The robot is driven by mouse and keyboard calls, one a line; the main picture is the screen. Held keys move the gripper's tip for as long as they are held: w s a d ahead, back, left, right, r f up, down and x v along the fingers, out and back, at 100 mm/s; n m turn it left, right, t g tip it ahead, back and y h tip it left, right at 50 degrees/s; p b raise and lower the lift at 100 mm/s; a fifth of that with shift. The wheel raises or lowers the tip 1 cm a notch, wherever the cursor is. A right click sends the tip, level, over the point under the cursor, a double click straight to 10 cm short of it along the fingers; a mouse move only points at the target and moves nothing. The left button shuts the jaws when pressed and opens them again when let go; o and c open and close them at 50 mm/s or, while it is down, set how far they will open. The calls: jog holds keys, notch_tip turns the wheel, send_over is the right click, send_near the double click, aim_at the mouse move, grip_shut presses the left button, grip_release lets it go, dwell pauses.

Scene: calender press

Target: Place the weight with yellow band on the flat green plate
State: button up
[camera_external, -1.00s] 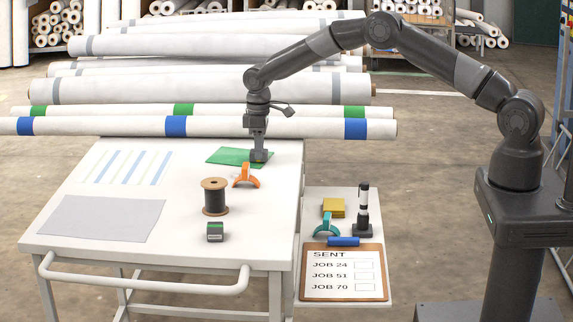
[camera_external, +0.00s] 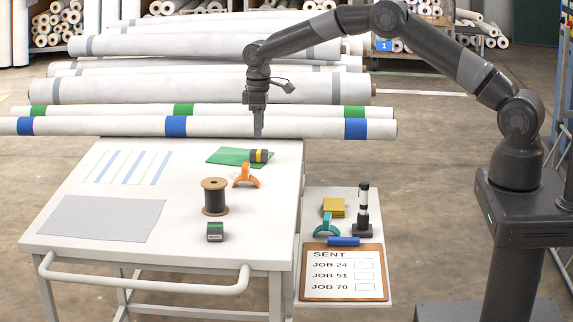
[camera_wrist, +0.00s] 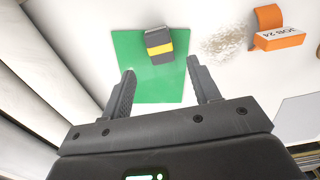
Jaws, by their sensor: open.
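The weight with yellow band (camera_external: 258,156) is a dark block with a yellow stripe. It rests on the right part of the flat green plate (camera_external: 225,155) on the white table.
An orange clamp-like piece (camera_external: 246,176) stands close to the plate. Long white rolls (camera_external: 100,126) lie just behind the table. A side shelf holds a clipboard (camera_external: 343,288).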

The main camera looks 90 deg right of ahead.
jog(key=s+a+r, duration=0.2)
jog(key=a+r, duration=0.1)
jog(key=r, duration=0.3)
jog(key=s+a+r+t, duration=0.1)
jog(key=a+r, duration=0.2)
jog(key=r, duration=0.4)
jog(key=s+a+r, duration=0.2)
jog(key=a+r, duration=0.2)
jog(key=r, duration=0.2)
jog(key=s+a+r+t+h, duration=0.1)
jog(key=s+a+r+t, duration=0.1)
jog(key=s+a+r, duration=0.9)
jog(key=s+a+f+t, duration=0.1)
jog(key=s+a, duration=0.1)
jog(key=s, duration=0.7)
jog(key=s+a+f, duration=0.1)
jog(key=s+a, duration=0.2)
jog(key=s, duration=0.7)
jog(key=s+a+f+t+y, duration=0.1)
jog(key=s+a, duration=0.2)
jog(key=s, duration=0.7)
jog(key=shift+a+f+t, duration=0.25)
jog(key=shift+f+t, duration=0.05)
jog(key=shift+f, duration=0.05)
